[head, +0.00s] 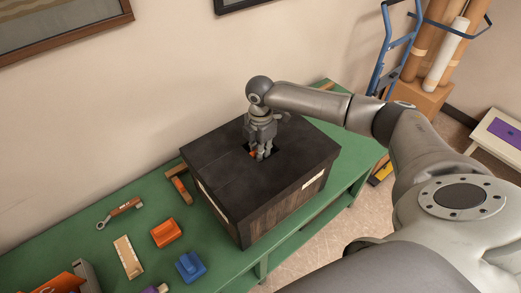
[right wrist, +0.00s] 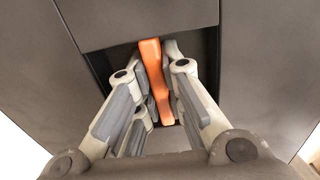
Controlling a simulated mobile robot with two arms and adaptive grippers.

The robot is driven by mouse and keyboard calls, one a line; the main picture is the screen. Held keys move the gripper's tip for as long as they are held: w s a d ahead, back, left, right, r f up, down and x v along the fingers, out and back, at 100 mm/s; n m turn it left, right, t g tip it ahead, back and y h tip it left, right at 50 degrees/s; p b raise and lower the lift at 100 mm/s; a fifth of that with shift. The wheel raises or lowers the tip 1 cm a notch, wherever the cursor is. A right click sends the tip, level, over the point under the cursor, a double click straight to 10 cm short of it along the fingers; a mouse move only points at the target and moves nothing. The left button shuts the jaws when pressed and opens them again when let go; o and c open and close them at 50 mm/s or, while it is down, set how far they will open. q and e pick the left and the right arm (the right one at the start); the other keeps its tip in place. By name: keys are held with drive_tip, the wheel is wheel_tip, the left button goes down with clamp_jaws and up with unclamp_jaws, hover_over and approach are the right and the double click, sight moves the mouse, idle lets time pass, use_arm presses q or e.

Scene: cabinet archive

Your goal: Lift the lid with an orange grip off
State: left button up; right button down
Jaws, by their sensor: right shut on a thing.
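A dark box (head: 273,208) stands on the green bench, with a flat dark lid (head: 215,160) on top. The lid has a recessed opening with an orange grip (head: 252,153) in it. The orange grip also shows in the right wrist view (right wrist: 155,80). My right gripper (head: 262,155) reaches straight down into the recess. Its fingers are shut on the orange grip, one on each side. The lid appears to sit flat on the box. My left gripper is in neither view.
On the green bench (head: 75,235), left of the box, are a wrench-like tool (head: 119,212), an orange block (head: 166,232), a blue block (head: 190,266) and a beige strip (head: 128,257). The wall is behind. A blue hand truck (head: 385,50) stands at back right.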

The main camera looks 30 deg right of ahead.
wheel_tip(320, 180, up, 10)
drive_tip(key=shift+r+b, duration=0.2)
drive_tip(key=shift+b, duration=0.6)
wheel_tip(320, 180, up, 2)
drive_tip(key=p, duration=0.2)
drive_tip(key=shift+r+p, duration=0.2)
drive_tip(key=shift+p, duration=0.15)
